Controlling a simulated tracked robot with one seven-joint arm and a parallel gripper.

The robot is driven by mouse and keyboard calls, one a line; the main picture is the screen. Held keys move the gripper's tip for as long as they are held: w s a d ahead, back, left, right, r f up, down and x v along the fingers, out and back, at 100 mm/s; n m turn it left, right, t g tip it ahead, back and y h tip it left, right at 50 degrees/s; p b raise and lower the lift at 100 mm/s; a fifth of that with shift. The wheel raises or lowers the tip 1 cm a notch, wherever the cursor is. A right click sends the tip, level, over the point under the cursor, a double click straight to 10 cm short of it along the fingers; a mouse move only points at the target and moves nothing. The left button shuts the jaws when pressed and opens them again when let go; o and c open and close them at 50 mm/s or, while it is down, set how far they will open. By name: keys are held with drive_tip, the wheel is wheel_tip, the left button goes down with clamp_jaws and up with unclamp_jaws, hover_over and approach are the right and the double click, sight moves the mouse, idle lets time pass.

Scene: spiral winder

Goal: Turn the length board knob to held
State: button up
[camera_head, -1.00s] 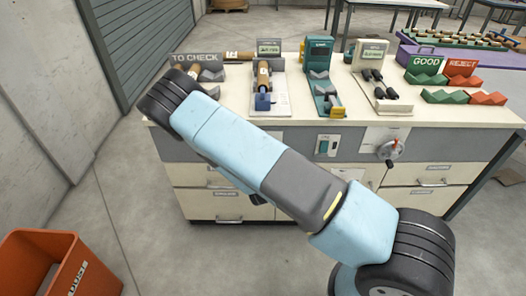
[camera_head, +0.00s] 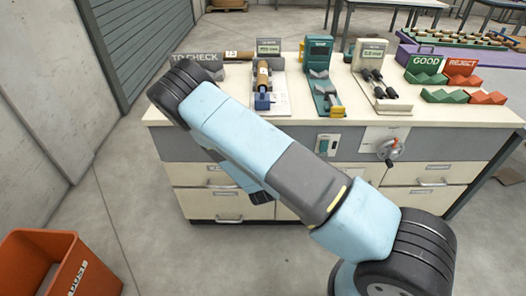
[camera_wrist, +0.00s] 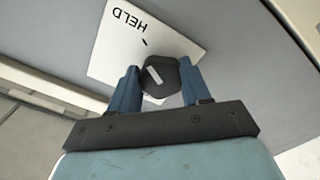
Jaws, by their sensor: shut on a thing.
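In the wrist view a dark knob (camera_wrist: 160,76) with a white pointer line sits on a white plate (camera_wrist: 108,48). The plate bears the word HELD, upside down in the picture, and a short black tick up-left of the knob. The pointer slants from upper left to lower right; I cannot tell whether it lines up with the tick. My gripper (camera_wrist: 159,84) has its two blue fingers on either side of the knob, shut on it. In the head view my arm hides the gripper and knob at the bench front.
The bench top (camera_head: 215,112) carries several gauges with displays and cradles, and GOOD (camera_head: 426,62) and REJECT (camera_head: 463,65) racks at right. A teal switch (camera_head: 327,145) and a crank (camera_head: 390,150) are on its front. An orange bin (camera_head: 60,265) stands at lower left.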

drive_tip(key=o, duration=1.1)
drive_tip(key=shift+c, duration=0.2)
drive_tip(key=shift+s, duration=0.1)
drive_tip(key=s, duration=1.3)
drive_tip(key=shift+s+a, duration=0.3)
drive_tip(key=shift+f, duration=0.1)
